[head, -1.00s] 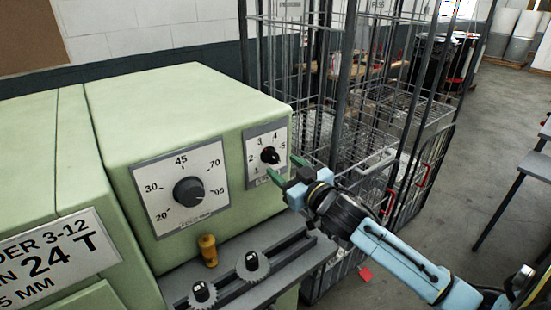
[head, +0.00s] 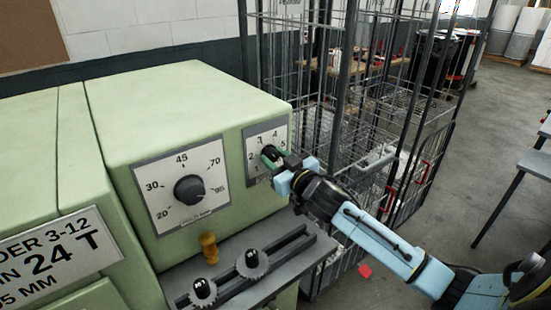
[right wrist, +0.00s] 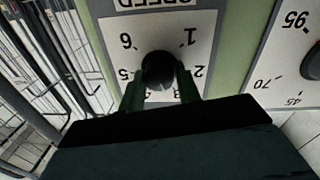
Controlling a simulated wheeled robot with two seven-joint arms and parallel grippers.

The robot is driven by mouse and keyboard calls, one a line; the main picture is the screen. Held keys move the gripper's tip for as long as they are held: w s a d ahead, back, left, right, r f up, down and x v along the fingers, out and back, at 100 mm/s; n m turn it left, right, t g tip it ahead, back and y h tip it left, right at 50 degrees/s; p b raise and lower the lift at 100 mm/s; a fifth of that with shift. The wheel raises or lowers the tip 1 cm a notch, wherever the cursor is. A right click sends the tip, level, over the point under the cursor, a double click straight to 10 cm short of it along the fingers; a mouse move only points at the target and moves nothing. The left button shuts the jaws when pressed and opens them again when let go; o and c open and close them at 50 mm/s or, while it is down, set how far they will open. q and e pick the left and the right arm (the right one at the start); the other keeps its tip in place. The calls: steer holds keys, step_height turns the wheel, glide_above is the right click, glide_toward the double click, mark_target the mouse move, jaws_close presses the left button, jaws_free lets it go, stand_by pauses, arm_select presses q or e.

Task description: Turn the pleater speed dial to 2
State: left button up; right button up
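The pleater speed dial (head: 268,151) is a small black knob on a grey-white plate with numbers, on the green machine's front at the right. It also shows in the right wrist view (right wrist: 158,68), where the plate is upside down. Its pale pointer mark faces the lower edge there, near the 3 and away from the 2. My right gripper (head: 272,157) is at the dial, its green fingers on either side of the knob. In the right wrist view the fingers (right wrist: 160,85) lie close against the knob and appear shut on it. My left gripper is not in view.
A larger black dial (head: 189,190), numbered 20 to 95, is left of the speed dial. Below are a brass knob (head: 209,248) and a slotted rail (head: 275,255) with two black knobs. A wire cage cart (head: 390,130) stands close to the right of the machine.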

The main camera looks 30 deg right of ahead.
steer(key=shift+c, duration=0.9)
steer(key=shift+n, duration=0.4)
steer(key=n+p, duration=0.1)
steer(key=n, duration=0.2)
steer(key=shift+r+n, duration=0.1)
steer(key=shift+n, duration=0.2)
steer(key=n, duration=0.6)
steer(key=shift+p, duration=0.4)
steer(key=shift+n, duration=0.3)
steer(key=o, duration=0.9)
steer(key=shift+c, duration=0.2)
steer(key=shift+o, duration=0.6)
steer(key=shift+w, duration=0.1)
